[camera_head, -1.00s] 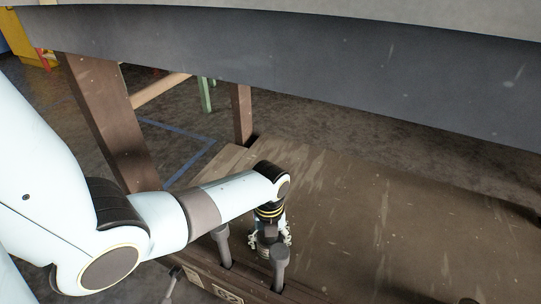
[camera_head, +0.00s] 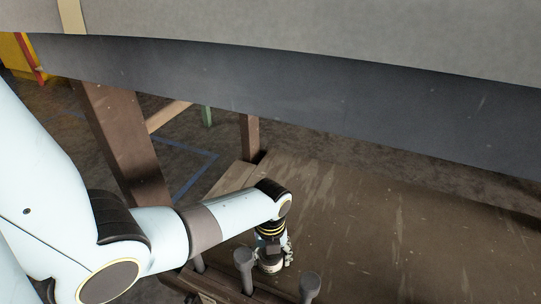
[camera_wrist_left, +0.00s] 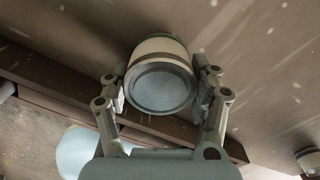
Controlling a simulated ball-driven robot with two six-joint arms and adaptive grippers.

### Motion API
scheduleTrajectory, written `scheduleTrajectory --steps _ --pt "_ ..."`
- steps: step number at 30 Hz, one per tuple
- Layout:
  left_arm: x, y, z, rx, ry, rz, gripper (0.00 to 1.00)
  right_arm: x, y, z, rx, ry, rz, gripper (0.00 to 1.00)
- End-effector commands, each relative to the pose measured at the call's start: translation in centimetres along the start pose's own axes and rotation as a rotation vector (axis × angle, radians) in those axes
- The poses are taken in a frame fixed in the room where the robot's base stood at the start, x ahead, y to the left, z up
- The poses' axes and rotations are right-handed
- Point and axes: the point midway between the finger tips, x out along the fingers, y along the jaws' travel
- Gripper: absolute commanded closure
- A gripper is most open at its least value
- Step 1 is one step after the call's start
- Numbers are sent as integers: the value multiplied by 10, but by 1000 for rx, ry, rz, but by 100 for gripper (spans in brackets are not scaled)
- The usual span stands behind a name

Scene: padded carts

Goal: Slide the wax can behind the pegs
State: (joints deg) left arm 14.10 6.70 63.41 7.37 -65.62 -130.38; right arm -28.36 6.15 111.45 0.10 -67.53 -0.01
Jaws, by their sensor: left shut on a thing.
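The wax can (camera_head: 270,266) is small and pale, low on the wooden shelf, partly hidden by my gripper and a peg. In the left wrist view the can (camera_wrist_left: 160,88) shows its round grey end between the fingers. My left gripper (camera_head: 273,250) is shut on it; its fingers also show in the wrist view (camera_wrist_left: 163,92), one on each side. Grey round-headed pegs stand along the shelf's near edge: one (camera_head: 243,262) just in front left of the can, one (camera_head: 309,286) to its right, one (camera_head: 199,262) further left. Whether the can touches the shelf is unclear.
The wooden shelf (camera_head: 370,220) is bare to the right and behind the can. A large grey padded panel (camera_head: 350,100) hangs above it. A brown wooden leg (camera_head: 125,140) and a thinner post (camera_head: 250,136) stand at the left.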

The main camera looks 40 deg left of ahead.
Motion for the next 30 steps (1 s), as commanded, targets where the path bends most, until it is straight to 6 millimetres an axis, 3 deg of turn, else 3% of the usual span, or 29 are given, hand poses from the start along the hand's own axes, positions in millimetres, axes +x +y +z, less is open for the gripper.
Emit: scheduleTrajectory --steps 3,4,10,22,30 --pt "1 1 0 0 1 3 81 0 0 0 -1 1 1 60" --pt "1 1 0 0 1 3 34 0 0 0 -1 1 1 60" --pt "0 1 0 0 0 2 9 -1 0 2 -1 -1 0 60" --pt "-8 0 1 0 -1 0 9 -2 0 3 -2 -2 0 60" --pt "-60 0 1 1 -3 -3 9 -2 0 2 -1 -1 -1 60"
